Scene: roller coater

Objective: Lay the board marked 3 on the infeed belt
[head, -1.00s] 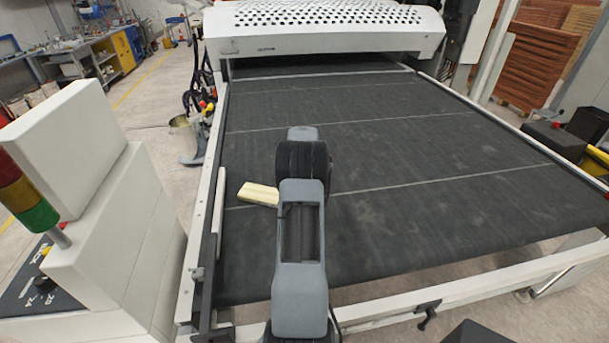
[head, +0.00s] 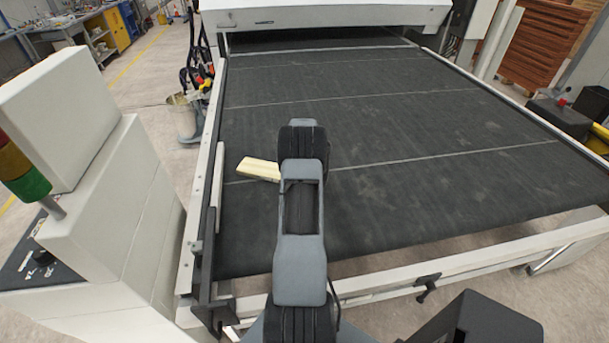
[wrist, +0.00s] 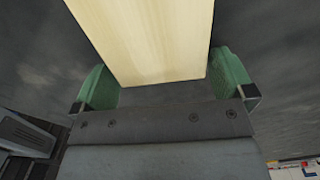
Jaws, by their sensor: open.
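A pale wooden board (head: 258,169) appears to lie on the dark infeed belt (head: 420,190), near its left edge. Its right end is hidden behind my arm in the head view. In the wrist view the board (wrist: 145,35) extends between the green fingers of my gripper (wrist: 165,82). The fingers are open, with a visible gap on the left side of the board and a narrower one on the right. No number shows on the visible face. My arm hides the gripper in the head view.
A white machine hood (head: 330,16) spans the far end of the belt. A white cabinet (head: 110,220) with a signal light (head: 25,180) stands at left. A white frame rail (head: 450,270) crosses the front. The belt right of my arm is clear.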

